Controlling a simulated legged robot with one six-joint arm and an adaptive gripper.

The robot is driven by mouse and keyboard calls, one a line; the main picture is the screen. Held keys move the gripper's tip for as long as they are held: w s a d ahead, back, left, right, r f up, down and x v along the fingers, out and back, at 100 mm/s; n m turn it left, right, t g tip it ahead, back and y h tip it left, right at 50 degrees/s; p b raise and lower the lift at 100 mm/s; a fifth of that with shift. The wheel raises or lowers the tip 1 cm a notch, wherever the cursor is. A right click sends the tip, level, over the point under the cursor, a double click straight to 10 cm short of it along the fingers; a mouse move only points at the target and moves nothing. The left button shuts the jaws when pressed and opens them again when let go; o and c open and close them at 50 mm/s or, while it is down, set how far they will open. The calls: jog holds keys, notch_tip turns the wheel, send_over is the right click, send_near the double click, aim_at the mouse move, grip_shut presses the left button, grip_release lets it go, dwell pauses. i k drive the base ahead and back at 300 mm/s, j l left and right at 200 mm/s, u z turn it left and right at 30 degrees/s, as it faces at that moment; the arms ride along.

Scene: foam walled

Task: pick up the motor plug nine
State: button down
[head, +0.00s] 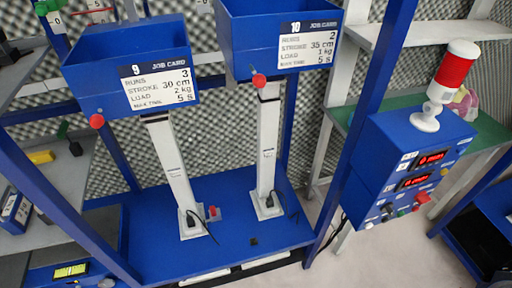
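The job card (159,86) marked 9 is on the front of a blue box (105,48) at the upper left. Below it, a pale upright column (173,160) stands on a blue base shelf (150,250). At the column's foot is a black plug-like part (191,217) with a thin dark cable running down to the right. A small red part (213,213) sits just right of the foot. I cannot tell for certain which of these is motor plug nine. A small black piece (253,240) lies farther right on the shelf. My gripper is not in view.
A second column (267,150) under job card 10 (307,47) has its own cable at its foot. Blue frame posts stand left and right of the shelf. A blue control box (412,165) with a red lamp (456,66) is at the right. The shelf's front is mostly clear.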

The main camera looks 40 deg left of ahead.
aim_at(190, 219)
jog(key=k+u, duration=0.15)
jog(key=u, duration=2.15)
